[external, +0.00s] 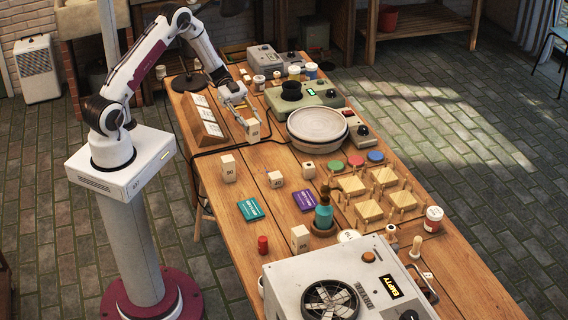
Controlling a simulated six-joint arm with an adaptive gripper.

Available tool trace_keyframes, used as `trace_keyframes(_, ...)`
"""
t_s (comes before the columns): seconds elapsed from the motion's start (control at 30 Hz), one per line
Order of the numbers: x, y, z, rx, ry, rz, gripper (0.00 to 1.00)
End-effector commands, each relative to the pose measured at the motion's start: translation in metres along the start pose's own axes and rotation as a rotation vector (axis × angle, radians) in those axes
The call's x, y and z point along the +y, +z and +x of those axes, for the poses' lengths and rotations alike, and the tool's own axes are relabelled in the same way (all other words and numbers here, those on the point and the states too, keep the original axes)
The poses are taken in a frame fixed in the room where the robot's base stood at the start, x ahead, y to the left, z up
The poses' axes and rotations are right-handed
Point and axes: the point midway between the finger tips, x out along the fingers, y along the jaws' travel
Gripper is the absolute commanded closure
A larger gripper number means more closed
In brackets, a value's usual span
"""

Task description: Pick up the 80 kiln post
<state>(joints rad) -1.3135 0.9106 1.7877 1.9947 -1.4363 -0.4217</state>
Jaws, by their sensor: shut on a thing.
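My gripper (250,116) is at the far left part of the wooden table, pointing down. It is shut on a pale, block-shaped kiln post (253,130). The number on this post is too small to read surely. The post is upright, and I cannot tell whether its base touches the table. Another pale post (229,169), which looks marked 50, stands nearer the table's left edge. A shorter post (276,180), which looks marked 40, stands to its right.
A wooden rack (205,118) stands left of my gripper. A round plate stack (317,127) and a green scale (308,97) are to its right. Bare wood lies around the posts.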

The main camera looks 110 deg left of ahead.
Motion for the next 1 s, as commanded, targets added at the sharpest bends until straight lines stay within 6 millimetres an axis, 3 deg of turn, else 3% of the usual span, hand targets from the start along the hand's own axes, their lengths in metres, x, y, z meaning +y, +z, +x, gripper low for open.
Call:
trace_keyframes(0.33, 0.0, -0.03, -0.009, 0.001, 0.0, 0.001, 1.0)
trace_keyframes(1.0, 0.0, -0.033, -0.01, 0.001, 0.0, 0.0, 1.0)
